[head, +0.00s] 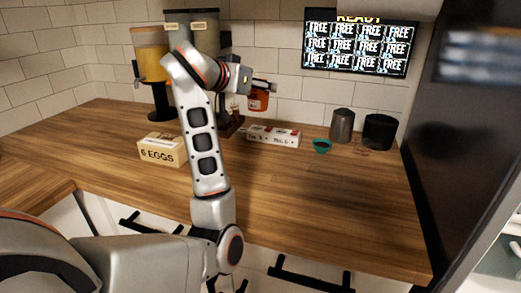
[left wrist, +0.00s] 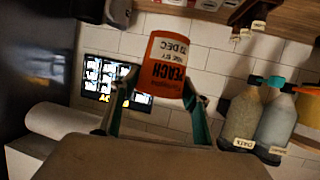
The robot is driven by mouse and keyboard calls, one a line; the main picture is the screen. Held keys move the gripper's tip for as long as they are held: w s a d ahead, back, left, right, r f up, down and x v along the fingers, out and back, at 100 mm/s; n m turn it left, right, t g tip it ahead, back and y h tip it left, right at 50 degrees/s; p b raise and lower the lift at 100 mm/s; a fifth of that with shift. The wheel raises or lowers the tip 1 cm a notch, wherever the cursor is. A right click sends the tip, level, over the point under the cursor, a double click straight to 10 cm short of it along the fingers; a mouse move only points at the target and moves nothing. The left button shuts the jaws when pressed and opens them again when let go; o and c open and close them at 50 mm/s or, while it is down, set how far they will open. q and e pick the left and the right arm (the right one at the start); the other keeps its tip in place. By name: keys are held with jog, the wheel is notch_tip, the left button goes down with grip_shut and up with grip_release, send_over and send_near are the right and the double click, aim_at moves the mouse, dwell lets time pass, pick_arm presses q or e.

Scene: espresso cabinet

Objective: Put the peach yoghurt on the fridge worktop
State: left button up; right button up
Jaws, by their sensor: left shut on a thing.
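The peach yoghurt (head: 259,101) is a small orange pot held up above the back of the wooden worktop (head: 310,190). In the left wrist view the pot (left wrist: 165,66) shows its label with "PEACH" and a use-by date, upside down in the picture. My left gripper (head: 262,87) is shut on it. The two fingers of that gripper (left wrist: 157,105) sit on either side of the pot in the left wrist view. My left arm hides part of the worktop behind it. My right gripper is not in view.
An egg box (head: 162,151) stands left of my arm. A long white and red carton (head: 274,136), a teal bowl (head: 322,146) and two dark canisters (head: 342,125) (head: 379,132) stand along the back. Dispensers (head: 152,62) stand back left. The worktop's front right is clear.

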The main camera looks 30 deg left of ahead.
pick_arm(q)
jog(key=f+b, duration=0.4)
jog(key=f, duration=1.4)
jog(key=shift+s+f+b, duration=0.2)
jog(key=shift+b, duration=0.1)
jog(key=shift+f, duration=0.25)
jog(key=shift+r, duration=0.15)
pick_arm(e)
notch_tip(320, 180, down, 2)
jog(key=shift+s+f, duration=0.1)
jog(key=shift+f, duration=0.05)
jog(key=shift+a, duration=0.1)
pick_arm(q)
jog(key=shift+f, duration=0.25)
jog(key=o, duration=1.2)
jog(key=shift+r, duration=0.1)
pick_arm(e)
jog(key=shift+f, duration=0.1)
